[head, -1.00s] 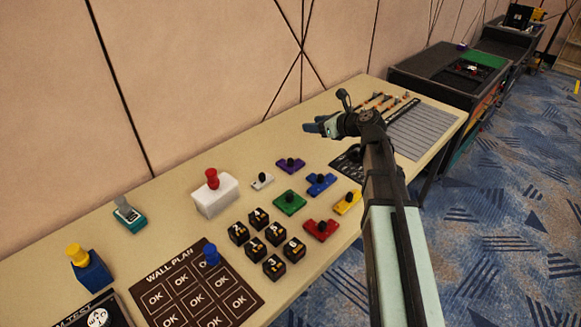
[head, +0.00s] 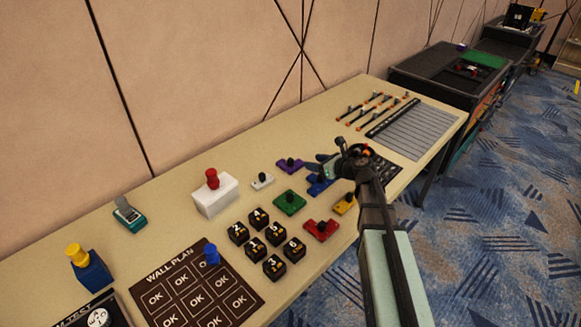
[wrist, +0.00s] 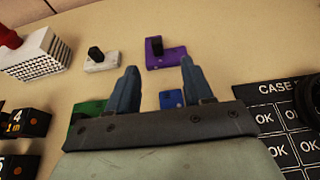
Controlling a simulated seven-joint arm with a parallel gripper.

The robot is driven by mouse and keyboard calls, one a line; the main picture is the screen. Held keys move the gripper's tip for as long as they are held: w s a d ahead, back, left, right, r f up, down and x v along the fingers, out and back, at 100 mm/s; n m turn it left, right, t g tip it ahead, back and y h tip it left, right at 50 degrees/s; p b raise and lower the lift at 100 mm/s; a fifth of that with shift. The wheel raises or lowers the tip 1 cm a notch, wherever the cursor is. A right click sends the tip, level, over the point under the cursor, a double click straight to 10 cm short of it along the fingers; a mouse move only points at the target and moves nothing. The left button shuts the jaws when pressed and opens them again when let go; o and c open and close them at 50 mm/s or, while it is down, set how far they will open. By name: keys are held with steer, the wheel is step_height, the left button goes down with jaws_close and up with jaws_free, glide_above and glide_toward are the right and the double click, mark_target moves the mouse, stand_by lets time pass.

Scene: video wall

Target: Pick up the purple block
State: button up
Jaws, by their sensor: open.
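The purple block (head: 289,165) is a flat piece with a dark knob on top, lying on the table. It also shows in the wrist view (wrist: 168,58), just beyond and between my fingertips. My gripper (head: 314,167) is open and empty, to the right of the purple block in the head view. In the wrist view its two fingers (wrist: 158,68) point toward the block, with the knob left of the middle of the gap. I cannot tell the exact height of my fingers above the table.
A blue block (head: 319,184) lies under my gripper, partly hidden. White (head: 262,181), green (head: 290,203), red (head: 321,230) and yellow (head: 345,203) blocks lie nearby. Several black numbered cubes (head: 274,235) and a white box with a red knob (head: 214,195) stand to the left. The table is clear behind the purple block.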

mark_target(291, 159)
steer(key=x, duration=0.7)
steer(key=shift+w+a+f, duration=0.1)
steer(key=shift+w, duration=0.1)
steer(key=shift+s+a+x, duration=0.15)
steer(key=shift+x, duration=1.4)
steer(key=shift+s+a+x, duration=0.1)
steer(key=shift+s+x, duration=0.05)
steer(key=shift+x, duration=1.35)
steer(key=shift+f, duration=0.1)
jaws_close()
